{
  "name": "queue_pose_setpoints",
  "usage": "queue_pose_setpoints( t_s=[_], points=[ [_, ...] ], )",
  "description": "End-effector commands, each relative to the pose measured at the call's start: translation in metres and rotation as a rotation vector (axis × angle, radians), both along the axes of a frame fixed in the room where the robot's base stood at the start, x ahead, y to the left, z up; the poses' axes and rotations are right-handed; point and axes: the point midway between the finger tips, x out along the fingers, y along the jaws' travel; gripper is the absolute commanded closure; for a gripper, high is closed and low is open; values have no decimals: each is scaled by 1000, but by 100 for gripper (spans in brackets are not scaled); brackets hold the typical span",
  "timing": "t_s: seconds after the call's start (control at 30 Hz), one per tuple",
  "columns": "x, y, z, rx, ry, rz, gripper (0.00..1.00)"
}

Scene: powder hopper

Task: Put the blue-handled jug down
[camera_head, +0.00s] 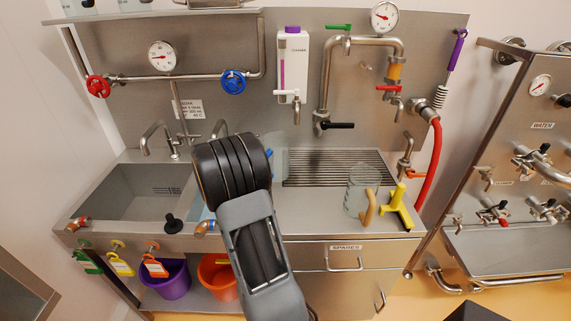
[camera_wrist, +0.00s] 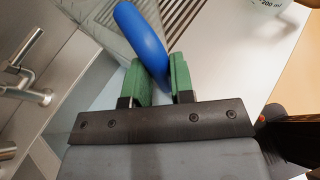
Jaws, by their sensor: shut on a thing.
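The blue-handled jug is a clear vessel (camera_head: 280,155), partly hidden behind my arm in the head view, in front of the steel back panel at the left end of the ribbed drainer. Its blue handle (camera_wrist: 143,38) runs between the green fingers of my gripper (camera_wrist: 158,80) in the wrist view. My gripper is shut on that handle. The clear body of the jug shows faintly beyond it at the top left of the wrist view. My arm hides the fingers in the head view. I cannot tell whether the jug's base touches the surface.
A clear jug with a tan handle (camera_head: 362,190) and a yellow tool (camera_head: 398,208) stand at the right. The sink (camera_head: 150,190) is at the left, with taps (camera_head: 160,138) behind. The worktop front is mostly clear.

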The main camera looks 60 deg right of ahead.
Motion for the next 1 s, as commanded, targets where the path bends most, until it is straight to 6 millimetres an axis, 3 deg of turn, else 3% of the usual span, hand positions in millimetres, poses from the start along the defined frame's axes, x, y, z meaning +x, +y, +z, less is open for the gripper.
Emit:
queue_pose_setpoints(
  t_s=[0.03,0.2,0.4,0.63,1.0],
  points=[
    [-5,-16,3,0,1,-6,100],
    [-16,-57,3,-1,0,-5,100],
    [-24,-89,1,0,-1,-4,100],
    [-26,-99,-2,0,1,-2,100],
    [-26,-99,-35,-1,1,-1,100]
  ],
)
